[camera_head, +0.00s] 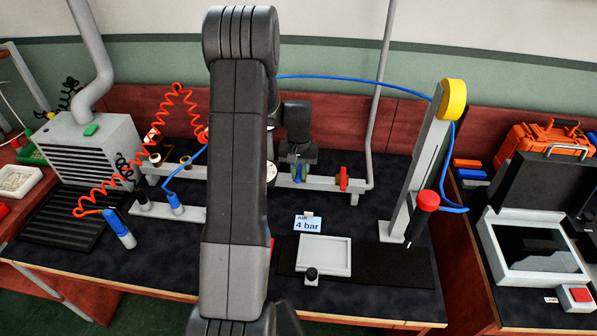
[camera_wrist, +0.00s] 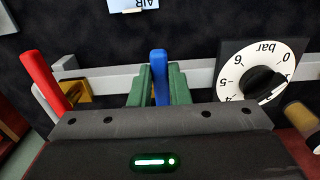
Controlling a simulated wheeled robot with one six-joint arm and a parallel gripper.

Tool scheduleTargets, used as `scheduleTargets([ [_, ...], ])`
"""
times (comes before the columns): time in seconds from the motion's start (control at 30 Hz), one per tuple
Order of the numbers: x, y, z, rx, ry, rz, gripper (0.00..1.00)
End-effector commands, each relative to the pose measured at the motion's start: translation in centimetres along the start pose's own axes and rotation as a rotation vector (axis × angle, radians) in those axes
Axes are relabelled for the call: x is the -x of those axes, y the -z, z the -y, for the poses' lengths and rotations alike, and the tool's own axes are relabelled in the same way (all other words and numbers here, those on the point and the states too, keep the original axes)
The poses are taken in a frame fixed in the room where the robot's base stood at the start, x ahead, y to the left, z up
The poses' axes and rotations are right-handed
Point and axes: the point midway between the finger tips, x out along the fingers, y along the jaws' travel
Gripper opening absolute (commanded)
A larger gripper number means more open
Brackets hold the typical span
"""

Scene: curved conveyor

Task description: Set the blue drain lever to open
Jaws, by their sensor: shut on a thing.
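The blue drain lever (camera_wrist: 159,72) stands between the two green fingers of my gripper (camera_wrist: 160,85) in the wrist view. The fingers are closed in on both its sides, and its tip sticks out past them, crossing the line of the grey pipe (camera_wrist: 105,76). The lever's base is hidden behind the gripper body. In the head view my gripper (camera_head: 298,174) is at the pipe at the back of the bench, with a little of the blue lever showing between the fingers.
A red lever (camera_wrist: 40,75) on a brass valve is beside the gripper; it also shows in the head view (camera_head: 343,178). A round pressure dial (camera_wrist: 255,70) is close on the other side. A "4 bar" card (camera_head: 308,224) stands in front.

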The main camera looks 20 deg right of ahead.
Motion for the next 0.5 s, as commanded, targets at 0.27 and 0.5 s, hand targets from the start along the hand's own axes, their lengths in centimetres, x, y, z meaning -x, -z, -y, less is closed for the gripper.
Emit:
scheduleTargets([
  [0.27,-0.1,0.0,-0.3,0.053,0.0,-0.001,0.0],
  [0.5,-0.2,0.1,-1.0,0.207,0.0,-0.002,0.0],
])
